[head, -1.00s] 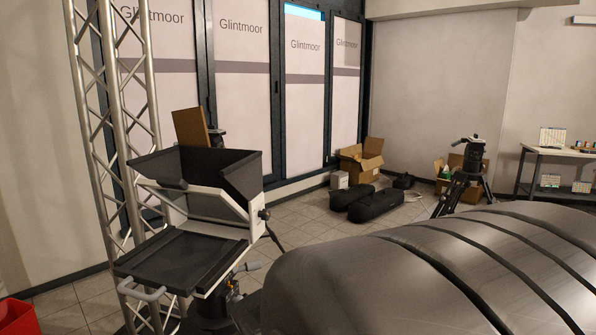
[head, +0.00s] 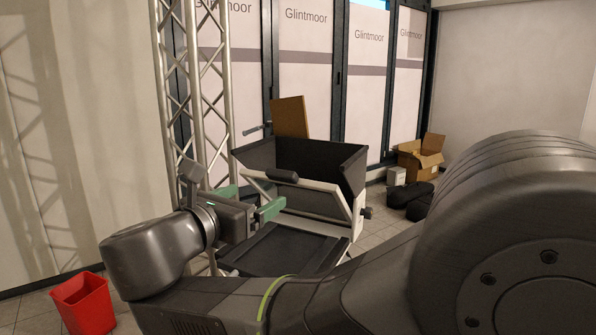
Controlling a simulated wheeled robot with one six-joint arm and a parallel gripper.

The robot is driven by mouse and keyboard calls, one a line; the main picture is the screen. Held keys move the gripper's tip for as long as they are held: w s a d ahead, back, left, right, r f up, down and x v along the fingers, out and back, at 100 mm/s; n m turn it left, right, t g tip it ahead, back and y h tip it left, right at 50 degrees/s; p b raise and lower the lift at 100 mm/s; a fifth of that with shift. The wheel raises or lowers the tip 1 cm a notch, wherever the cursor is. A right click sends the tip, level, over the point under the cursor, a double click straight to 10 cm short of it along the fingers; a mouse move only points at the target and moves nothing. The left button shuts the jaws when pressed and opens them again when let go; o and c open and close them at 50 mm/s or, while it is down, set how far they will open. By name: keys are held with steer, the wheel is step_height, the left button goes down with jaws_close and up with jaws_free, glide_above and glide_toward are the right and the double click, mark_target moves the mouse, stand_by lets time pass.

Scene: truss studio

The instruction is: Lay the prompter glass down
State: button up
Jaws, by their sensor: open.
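A dark grip bar (head: 283,176) sits on the frame's upper edge. The glass itself is hard to make out. My gripper (head: 262,194) is open and empty, its green fingers pointing right towards the grip bar. The fingers appear just left of and below the bar, apart from it. My arm hides the tray's front edge.
A metal truss (head: 193,100) rises behind the gripper, left of the prompter. A red bin (head: 83,303) stands on the floor at lower left. An open cardboard box (head: 420,155) and black bags (head: 408,200) lie at the back right.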

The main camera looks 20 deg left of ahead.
mark_target(279, 174)
steer(key=shift+n+t+y, duration=0.3)
steer(key=w+p, duration=0.1)
steer(key=w, duration=0.3)
steer(key=w+p, duration=0.1)
steer(key=w, duration=0.3)
steer(key=w+r+p, duration=0.1)
steer(key=w, duration=0.4)
steer(key=shift+d, duration=0.2)
